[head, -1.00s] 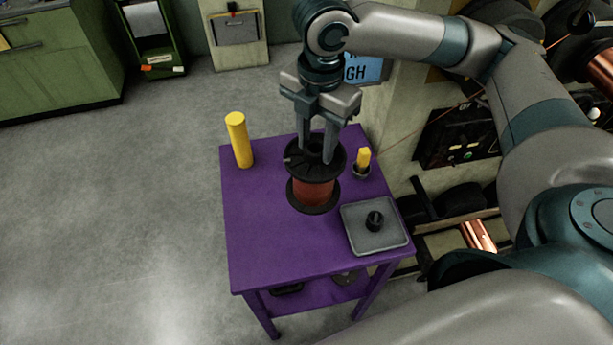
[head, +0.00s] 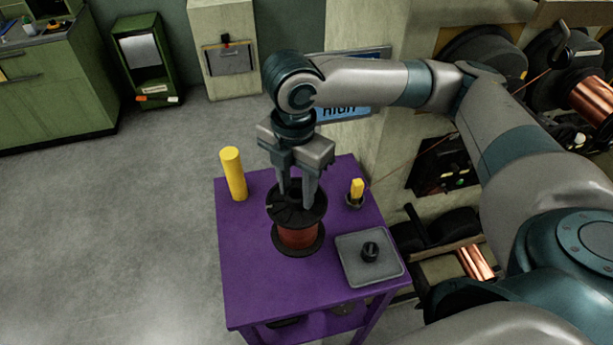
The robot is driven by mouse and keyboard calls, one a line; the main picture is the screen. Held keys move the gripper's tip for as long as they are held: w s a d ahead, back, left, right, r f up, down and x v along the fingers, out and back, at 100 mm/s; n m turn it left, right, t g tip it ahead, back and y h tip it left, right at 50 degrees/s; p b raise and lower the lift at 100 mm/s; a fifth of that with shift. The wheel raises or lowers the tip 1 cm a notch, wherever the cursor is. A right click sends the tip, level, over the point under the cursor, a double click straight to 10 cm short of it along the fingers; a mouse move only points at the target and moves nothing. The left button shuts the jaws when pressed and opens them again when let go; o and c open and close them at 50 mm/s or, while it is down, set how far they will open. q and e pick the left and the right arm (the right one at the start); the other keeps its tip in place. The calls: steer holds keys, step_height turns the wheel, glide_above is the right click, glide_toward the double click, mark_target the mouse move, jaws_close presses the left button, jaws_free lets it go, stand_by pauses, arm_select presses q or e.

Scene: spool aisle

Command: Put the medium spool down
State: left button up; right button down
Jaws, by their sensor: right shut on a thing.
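The medium spool (head: 298,236) has black flanges and a copper-red winding. It is upright at the middle of the purple table (head: 245,285). My right gripper (head: 295,201) points down from above and is shut on the spool at its top flange. Its fingertips are partly lost against the dark flange. The spool's lower flange looks at or just above the tabletop; I cannot tell whether it touches. My left gripper is not in view.
A yellow cylinder (head: 233,174) stands at the table's back left. A small yellow piece in a dark cup (head: 355,192) is at the back right. A grey tray (head: 352,272) with a black knob-like part is at right. The table's front left is clear.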

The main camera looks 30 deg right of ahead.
mark_target(298, 232)
steer(key=s+a+f+p, duration=0.1)
steer(key=a+f+p, duration=0.2)
steer(key=a, duration=0.5)
steer(key=shift+a+f, duration=0.15)
steer(key=shift+f, duration=0.75)
steer(key=shift+s+f, duration=0.1)
step_height(298, 232, down, 4)
steer(key=shift+r+p, duration=0.1)
steer(key=shift+p, duration=0.95)
